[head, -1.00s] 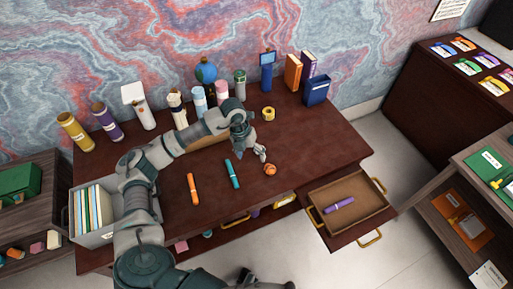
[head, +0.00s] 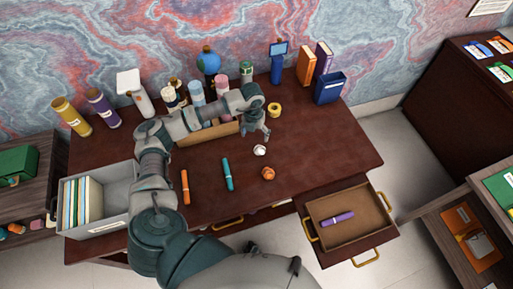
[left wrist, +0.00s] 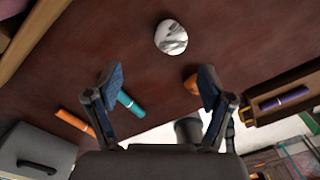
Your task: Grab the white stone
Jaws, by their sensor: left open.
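The white stone (head: 260,150) lies on the dark red desk (head: 310,150), just below my left gripper in the head view. It also shows in the left wrist view (left wrist: 171,37) as a round white piece with grey veins, beyond the fingertips. My left gripper (head: 256,136) is above the desk and close to the stone. Its two fingers stand wide apart with nothing between them in the left wrist view (left wrist: 160,80). My right gripper is not in view.
An orange-brown stone (head: 268,173), a teal marker (head: 228,174) and an orange marker (head: 185,187) lie nearby. A yellow tape roll (head: 274,109) is behind. Bottles and books line the wall side. An open drawer (head: 380,218) holds a purple marker (head: 338,218). The desk's right side is clear.

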